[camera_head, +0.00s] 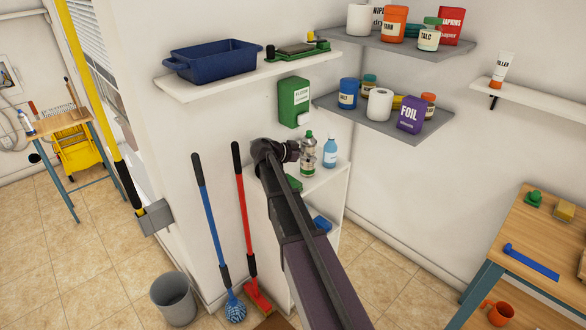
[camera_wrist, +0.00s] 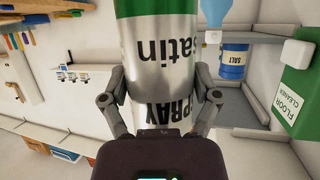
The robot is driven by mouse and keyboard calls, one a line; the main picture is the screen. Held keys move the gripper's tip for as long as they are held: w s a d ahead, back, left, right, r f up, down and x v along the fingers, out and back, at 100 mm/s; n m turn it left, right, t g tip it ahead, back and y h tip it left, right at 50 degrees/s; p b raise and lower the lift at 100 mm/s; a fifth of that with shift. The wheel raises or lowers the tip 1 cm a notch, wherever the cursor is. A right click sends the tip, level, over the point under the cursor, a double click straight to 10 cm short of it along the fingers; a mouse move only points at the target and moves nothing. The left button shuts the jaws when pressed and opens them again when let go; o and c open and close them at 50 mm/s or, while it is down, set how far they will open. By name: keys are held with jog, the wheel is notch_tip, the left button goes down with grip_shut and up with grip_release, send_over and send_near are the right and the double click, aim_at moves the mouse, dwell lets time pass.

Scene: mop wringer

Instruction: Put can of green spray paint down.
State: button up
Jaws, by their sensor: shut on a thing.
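The can of spray paint (camera_wrist: 158,60) is silver with a green band and the words "satin" and "SPRAY". My gripper (camera_wrist: 160,108) is shut on it, one finger on each side, in the wrist view. In the head view the can (camera_head: 308,158) is upright at the end of my arm, over or at the white shelf unit (camera_head: 329,184). I cannot tell whether its base touches the shelf, as my gripper (camera_head: 299,152) and arm hide part of it.
A blue spray bottle (camera_head: 330,151) stands just right of the can. A green floor cleaner box (camera_head: 293,101) is on the wall above. A grey shelf (camera_head: 384,122) with several containers is up to the right. A blue mop (camera_head: 212,230) and red broom (camera_head: 243,215) lean at left.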

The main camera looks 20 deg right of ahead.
jog(key=shift+d, duration=0.1)
jog(key=w+r+n+t+p, duration=0.1)
jog(key=w+n+t, duration=0.2)
jog(key=w, duration=0.5)
jog(key=shift+w+a+r+t+y, duration=0.2)
jog(key=shift+w+a+t+y, duration=0.2)
jog(key=shift+a+t, duration=0.1)
notch_tip(320, 180, down, 6)
jog(key=b, duration=0.6)
jog(key=shift+f, duration=0.15)
jog(key=shift+f+b, duration=1.8)
jog(key=shift+f, duration=0.05)
jog(key=shift+f, duration=0.15)
jog(key=o, duration=1.1)
